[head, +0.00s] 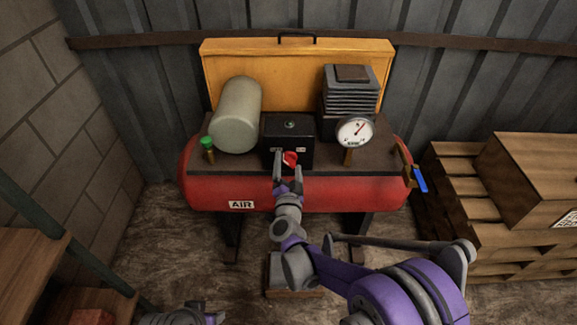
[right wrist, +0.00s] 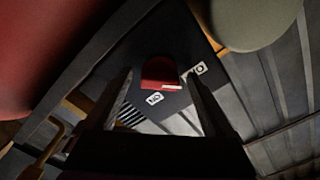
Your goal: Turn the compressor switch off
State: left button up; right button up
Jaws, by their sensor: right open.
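The red compressor switch (head: 290,158) is a knob on the front of a black box (head: 288,127) on the air compressor. In the right wrist view the switch (right wrist: 160,71) carries a pale mark, and two small white labels (right wrist: 154,98) sit beside it; I cannot read the markings surely. My right gripper (head: 288,161) is open at the front of the box. In the right wrist view its fingers (right wrist: 160,95) stand on either side of the switch, apart from it. Part of my left gripper (head: 185,316) shows at the bottom edge; its jaws are unclear.
The compressor's red tank (head: 330,195) lies below the box, a pressure gauge (head: 354,131) stands to the right and a grey-green cylinder (head: 237,115) to the left. A green knob (head: 207,142) and a blue-handled valve (head: 420,180) sit at the ends. Wooden pallets (head: 450,200) are at right.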

jog(key=shift+s, duration=0.1)
jog(key=s, duration=1)
jog(key=shift+s+p, duration=0.3)
jog(key=shift+p, duration=0.15)
